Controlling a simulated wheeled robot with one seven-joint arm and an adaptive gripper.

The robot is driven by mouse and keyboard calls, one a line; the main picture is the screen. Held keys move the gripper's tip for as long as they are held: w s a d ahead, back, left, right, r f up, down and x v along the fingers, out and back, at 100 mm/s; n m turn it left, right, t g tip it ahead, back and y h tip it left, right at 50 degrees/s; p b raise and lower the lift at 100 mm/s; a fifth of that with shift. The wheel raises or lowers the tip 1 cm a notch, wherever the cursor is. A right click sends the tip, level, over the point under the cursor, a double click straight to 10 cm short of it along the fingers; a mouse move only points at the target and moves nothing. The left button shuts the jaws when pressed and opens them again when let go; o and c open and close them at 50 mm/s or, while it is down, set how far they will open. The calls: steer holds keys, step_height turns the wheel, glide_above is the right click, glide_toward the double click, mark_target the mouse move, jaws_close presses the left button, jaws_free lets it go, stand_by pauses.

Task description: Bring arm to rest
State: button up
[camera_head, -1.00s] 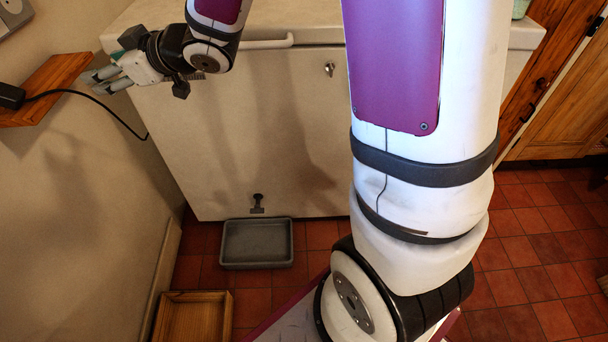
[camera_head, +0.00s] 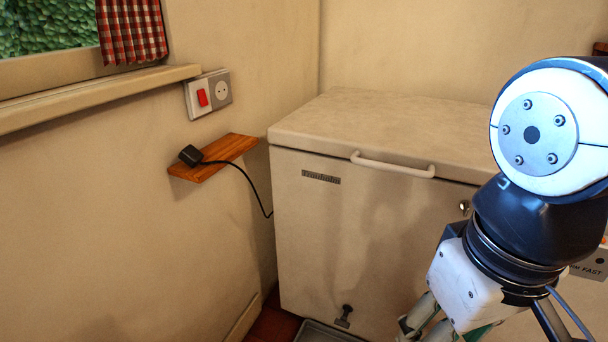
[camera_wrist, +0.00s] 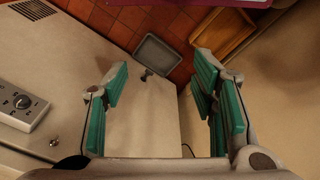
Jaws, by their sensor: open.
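My gripper (camera_head: 432,322) is at the lower right of the head view, hanging downward in front of the chest freezer, with its fingertips partly cut off by the bottom edge. In the wrist view my gripper (camera_wrist: 160,78) is open, its two green-padded fingers wide apart with nothing between them. My arm fills the right edge of the head view and hides part of the freezer.
The white chest freezer (camera_head: 330,235) has a closed lid. A black plug (camera_head: 190,155) lies on a small wooden shelf (camera_head: 225,150) below a wall socket (camera_head: 222,90). A grey tray (camera_wrist: 155,57) and a wooden crate (camera_wrist: 222,30) are on the tiled floor.

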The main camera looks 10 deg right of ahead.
steer(key=shift+s+a, duration=0.25)
steer(key=shift+s, duration=0.6)
step_height(320, 180, up, 24)
steer(key=t+p, duration=0.3)
steer(key=p, duration=1.9)
steer(key=shift+d, duration=0.15)
